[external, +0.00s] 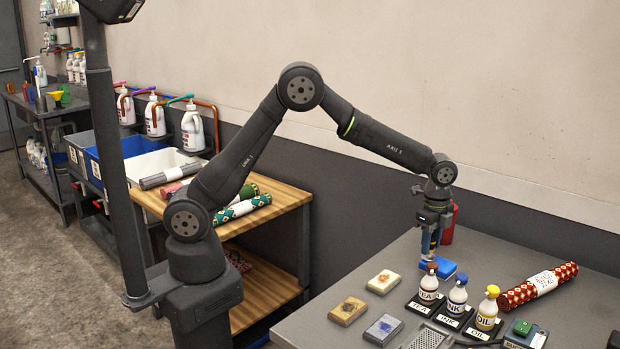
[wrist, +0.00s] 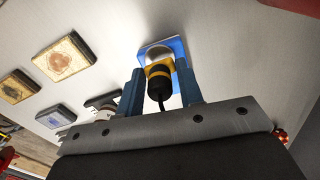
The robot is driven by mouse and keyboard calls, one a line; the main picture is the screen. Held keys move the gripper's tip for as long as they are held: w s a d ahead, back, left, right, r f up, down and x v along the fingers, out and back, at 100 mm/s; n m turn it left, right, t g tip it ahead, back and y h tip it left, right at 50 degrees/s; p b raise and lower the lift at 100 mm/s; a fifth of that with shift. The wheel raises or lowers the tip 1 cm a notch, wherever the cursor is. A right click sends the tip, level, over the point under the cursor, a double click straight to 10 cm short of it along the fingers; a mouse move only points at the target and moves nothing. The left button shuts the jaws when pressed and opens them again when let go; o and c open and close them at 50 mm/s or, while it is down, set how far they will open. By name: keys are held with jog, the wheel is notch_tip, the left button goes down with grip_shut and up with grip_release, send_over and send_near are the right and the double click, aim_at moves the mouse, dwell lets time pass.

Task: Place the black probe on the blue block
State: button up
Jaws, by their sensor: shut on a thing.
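My gripper (external: 434,246) points down over the blue block (external: 446,266) on the grey table. In the wrist view, my gripper's two blue fingers (wrist: 162,88) are shut on the black probe (wrist: 158,88), which has a yellow band and a dark cable. The blue block (wrist: 180,54) lies just beyond the probe's end in that view, with a pale round patch showing on it. In the external view the probe is mostly hidden by the fingers. I cannot tell whether the probe touches the block.
White bottles labelled TEA (external: 428,285), INK (external: 456,301) and OIL (external: 487,313) stand close in front of the block. Stained sample tiles (external: 347,311) lie to its left. A red patterned roll (external: 537,287) lies right. A red canister (external: 449,224) stands behind my gripper.

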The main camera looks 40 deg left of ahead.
jog(key=shift+f, duration=0.1)
jog(key=o, duration=1.1)
jog(key=shift+f, duration=0.1)
notch_tip(320, 180, up, 12)
jog(key=shift+r, duration=0.2)
jog(key=shift+f, duration=0.1)
notch_tip(320, 180, down, 12)
jog(key=shift+f, duration=0.1)
jog(key=shift+r, duration=1.9)
jog(key=shift+f, duration=0.1)
